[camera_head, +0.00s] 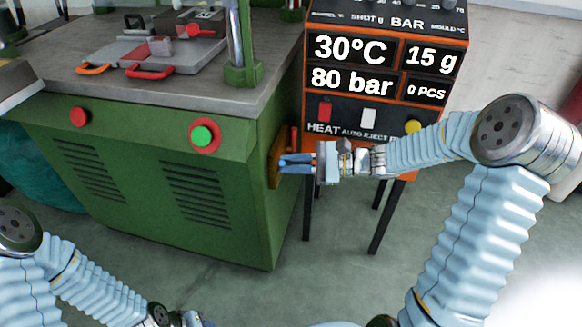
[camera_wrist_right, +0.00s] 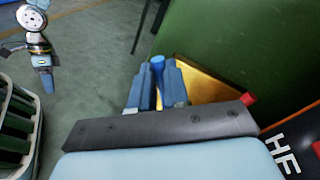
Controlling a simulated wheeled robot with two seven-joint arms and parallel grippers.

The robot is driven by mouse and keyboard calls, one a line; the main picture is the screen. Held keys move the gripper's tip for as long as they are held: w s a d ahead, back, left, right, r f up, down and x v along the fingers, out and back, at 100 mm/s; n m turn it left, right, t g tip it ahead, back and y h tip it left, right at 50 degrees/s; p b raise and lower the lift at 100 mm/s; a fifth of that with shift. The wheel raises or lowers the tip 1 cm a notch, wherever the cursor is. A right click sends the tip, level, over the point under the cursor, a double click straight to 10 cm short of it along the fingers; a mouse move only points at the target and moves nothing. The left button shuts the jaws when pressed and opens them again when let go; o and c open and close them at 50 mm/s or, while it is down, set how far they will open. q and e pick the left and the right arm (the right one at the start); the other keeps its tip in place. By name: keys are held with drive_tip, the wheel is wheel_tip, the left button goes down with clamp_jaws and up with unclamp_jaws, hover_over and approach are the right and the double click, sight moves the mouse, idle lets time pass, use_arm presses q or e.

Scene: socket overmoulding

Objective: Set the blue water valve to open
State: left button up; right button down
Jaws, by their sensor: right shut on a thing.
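The blue water valve handle (camera_wrist_right: 157,63) shows in the right wrist view between my right gripper's two blue fingers. It stands by a brass-coloured plate (camera_wrist_right: 205,92) on the machine's green side. My right gripper (camera_head: 284,163) is shut on the handle, and its fingers (camera_wrist_right: 158,88) cover most of it. In the head view the handle is hard to tell from the blue fingers. The valve's exact angle cannot be told. My left gripper (camera_wrist_right: 47,84) hangs apart from the valve at the upper left of the wrist view; whether its fingers are open is too small to tell.
The green moulding machine (camera_head: 140,215) stands left of the valve. The orange control panel (camera_head: 384,15) stands close behind my right gripper, showing 30°C and 80 bar. A small red part (camera_wrist_right: 249,99) sits near the plate. The floor (camera_head: 330,270) below is open.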

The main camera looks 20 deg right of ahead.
drive_tip(key=shift+s+a+f+n+t+h+b, duration=0.2)
drive_tip(key=shift+s+f+n+b, duration=0.25)
drive_tip(key=shift+n+b, duration=1.05)
drive_tip(key=shift+s+a+f+n+t+h+b, duration=0.15)
drive_tip(key=shift+s+a+f+n+h+b, duration=0.35)
drive_tip(key=shift+b, duration=1.95)
drive_tip(key=shift+s+a+f+n+t+h+b, duration=0.15)
drive_tip(key=shift+f+n+b, duration=0.4)
drive_tip(key=shift+n+b, duration=1.05)
drive_tip(key=shift+d+m+b, duration=0.1)
drive_tip(key=shift+m+b, duration=0.25)
drive_tip(key=shift+m, duration=0.05)
drive_tip(key=c, duration=1.1)
unclamp_jaws()
drive_tip(key=p+v, duration=0.2)
drive_tip(key=v, duration=1.2)
drive_tip(key=shift+f, duration=0.2)
